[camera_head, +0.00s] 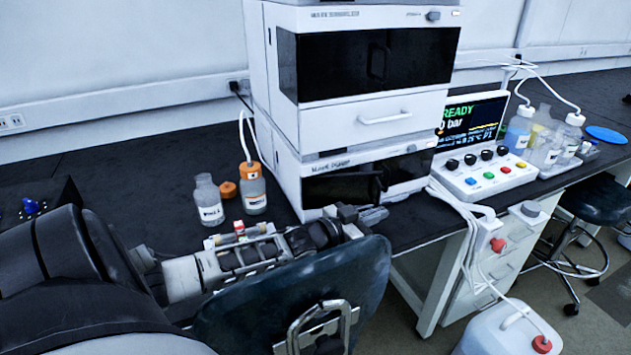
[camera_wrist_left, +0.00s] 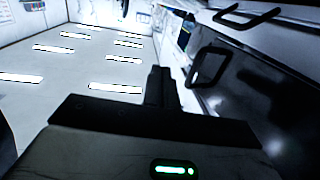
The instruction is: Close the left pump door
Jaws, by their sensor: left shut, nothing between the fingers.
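The pump (camera_head: 290,165) is the lowest unit of the white stack, with dark glossy doors across its front. Its left door (camera_head: 335,190) is a dark panel just behind my left gripper; I cannot tell how far it stands ajar. My left gripper (camera_head: 350,213) is at the lower front of the pump, shut and empty. In the left wrist view its closed fingers (camera_wrist_left: 161,88) are beside a dark glossy panel (camera_wrist_left: 245,90) with a black loop handle (camera_wrist_left: 208,68). The fingers look apart from that handle. My right gripper does not show.
A dark rounded panel, perhaps a chair back (camera_head: 290,285), stands in front of the bench below my left arm. A clear bottle (camera_head: 208,202) and an orange-capped bottle (camera_head: 253,188) stand left of the pump. A control box (camera_head: 487,175) with knobs stands to the right.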

